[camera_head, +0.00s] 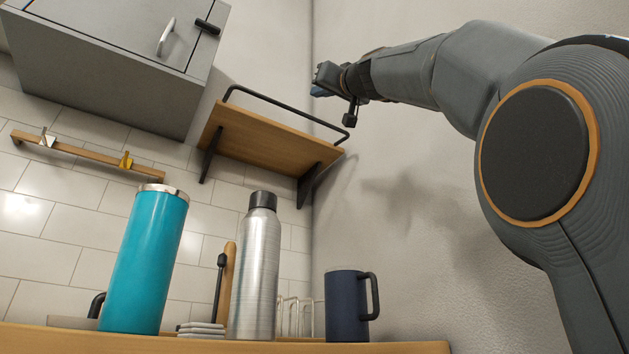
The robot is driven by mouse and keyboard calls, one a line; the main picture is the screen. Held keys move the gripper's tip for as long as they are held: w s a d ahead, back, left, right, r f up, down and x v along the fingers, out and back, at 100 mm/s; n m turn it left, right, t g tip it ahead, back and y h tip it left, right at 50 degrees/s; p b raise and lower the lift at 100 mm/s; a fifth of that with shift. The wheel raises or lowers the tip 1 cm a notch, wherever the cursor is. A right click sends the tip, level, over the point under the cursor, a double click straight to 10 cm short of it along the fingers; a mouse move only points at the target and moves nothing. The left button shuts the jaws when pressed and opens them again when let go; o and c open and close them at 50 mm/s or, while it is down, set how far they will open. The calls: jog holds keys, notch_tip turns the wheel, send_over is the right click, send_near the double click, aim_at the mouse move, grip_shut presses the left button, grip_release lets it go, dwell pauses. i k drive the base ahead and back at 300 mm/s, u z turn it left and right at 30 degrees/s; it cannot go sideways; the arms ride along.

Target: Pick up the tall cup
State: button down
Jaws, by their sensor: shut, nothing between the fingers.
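A tall teal cup (146,262) with a silver rim stands upright on a wooden surface (400,347) at the lower left. A silver bottle (257,270) with a dark cap stands to its right. A short dark blue mug (346,306) with a handle on its right side stands further right. My gripper (321,78) is up at the top middle, in front of the grey wall, far above and to the right of the teal cup. It is shut and holds nothing. Its fingertips look small and are seen from a steep angle.
A grey cabinet (115,75) and a wooden shelf (270,138) with a black rail hang above the surface. Small stacked pale pieces (201,329) lie between the cup and bottle. A wire rack (297,316) stands behind. A hook rail (85,155) is on the tiled wall.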

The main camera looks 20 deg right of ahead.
aim_at(136, 297)
jog(key=k, duration=1)
